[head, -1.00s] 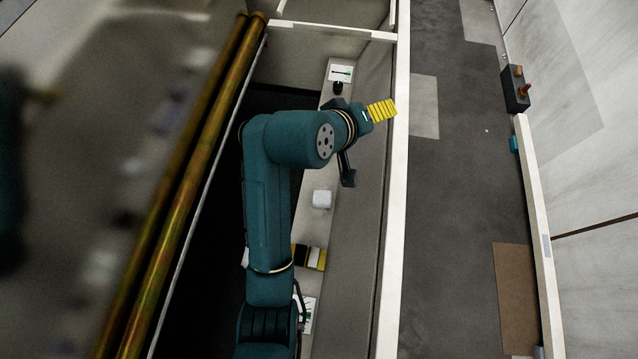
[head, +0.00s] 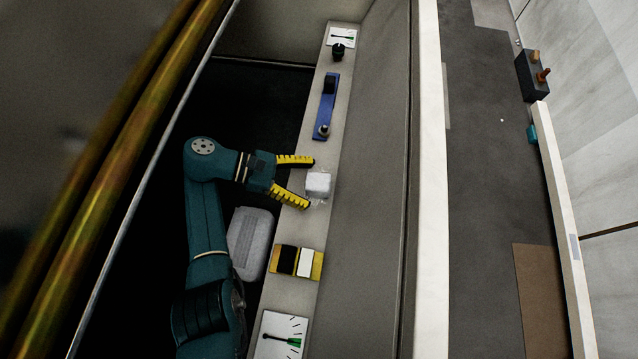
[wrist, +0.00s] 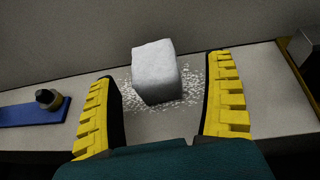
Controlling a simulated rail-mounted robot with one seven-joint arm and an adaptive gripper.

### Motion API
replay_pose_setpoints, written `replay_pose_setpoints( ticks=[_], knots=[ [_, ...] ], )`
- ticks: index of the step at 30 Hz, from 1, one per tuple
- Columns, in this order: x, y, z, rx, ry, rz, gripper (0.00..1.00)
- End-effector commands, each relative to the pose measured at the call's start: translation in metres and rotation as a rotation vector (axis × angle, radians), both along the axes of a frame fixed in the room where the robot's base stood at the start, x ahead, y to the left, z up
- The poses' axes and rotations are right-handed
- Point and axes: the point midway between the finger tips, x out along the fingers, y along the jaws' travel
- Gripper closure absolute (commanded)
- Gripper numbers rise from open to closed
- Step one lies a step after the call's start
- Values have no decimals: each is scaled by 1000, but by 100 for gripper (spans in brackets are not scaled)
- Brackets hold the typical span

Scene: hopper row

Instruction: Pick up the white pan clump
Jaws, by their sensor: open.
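The white pan clump (head: 318,184) is a rough white block on the narrow grey ledge (head: 300,224) in the head view. White crumbs lie around its base. It also shows in the wrist view (wrist: 155,71), ahead of the fingers and a little left of the middle between them. My gripper (head: 311,183) is open, its two yellow ribbed fingers spread and pointing at the clump from the left. In the wrist view my gripper (wrist: 165,82) has nothing between its fingers, and the clump's near face is just beyond or about level with the fingertips.
A blue plate with a dark block and a knob (head: 328,104) lies farther up the ledge. A yellow, black and white block set (head: 297,262) is nearer. A grey wall (head: 370,170) rises behind the ledge.

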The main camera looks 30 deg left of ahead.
Motion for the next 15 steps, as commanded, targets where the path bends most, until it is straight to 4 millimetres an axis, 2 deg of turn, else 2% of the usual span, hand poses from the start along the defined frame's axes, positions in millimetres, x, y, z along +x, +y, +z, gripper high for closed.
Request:
replay_pose_setpoints(
  ticks=[5, 10, 15],
  knots=[
    [8, -16, -6, 1, -1, -2, 15],
    [20, -42, -16, 1, 0, -4, 15],
    [24, -47, -16, 2, -2, 1, 15]
  ],
)
